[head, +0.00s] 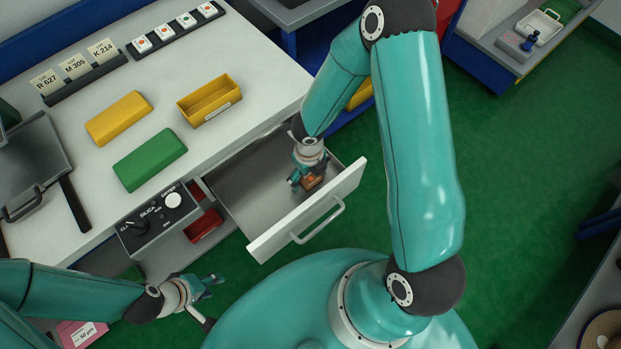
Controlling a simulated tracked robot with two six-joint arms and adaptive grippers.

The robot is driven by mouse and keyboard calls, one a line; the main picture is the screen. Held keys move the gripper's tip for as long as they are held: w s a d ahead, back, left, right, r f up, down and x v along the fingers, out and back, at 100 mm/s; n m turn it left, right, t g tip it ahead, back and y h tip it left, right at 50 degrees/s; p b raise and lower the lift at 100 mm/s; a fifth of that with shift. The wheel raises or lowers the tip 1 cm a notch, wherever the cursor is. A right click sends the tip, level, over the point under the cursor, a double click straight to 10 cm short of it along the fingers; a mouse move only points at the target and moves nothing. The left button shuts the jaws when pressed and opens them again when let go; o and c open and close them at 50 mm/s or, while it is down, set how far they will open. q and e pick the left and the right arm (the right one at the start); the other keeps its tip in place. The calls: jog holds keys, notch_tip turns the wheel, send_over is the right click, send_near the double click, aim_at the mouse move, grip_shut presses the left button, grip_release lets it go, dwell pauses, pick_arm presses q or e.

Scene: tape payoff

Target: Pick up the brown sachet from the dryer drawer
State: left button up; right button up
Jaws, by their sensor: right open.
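The dryer drawer (252,205) is pulled out from the bench in the head view. A small brown sachet (313,183) lies in the drawer, towards its front right corner, partly covered by my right gripper. My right gripper (304,184) points down into the drawer, open, with its fingers right at the sachet. I cannot tell whether the fingers touch it. My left gripper (215,286) is low at the left, outside the drawer and in front of the bench, away from the sachet. Whether its jaws are open is unclear.
The drawer's white front (306,212) with its handle stands close beside my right gripper. A red bin (204,226) sits left of the drawer.

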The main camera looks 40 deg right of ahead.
jog(key=c, duration=1.2)
jog(key=shift+r, duration=0.15)
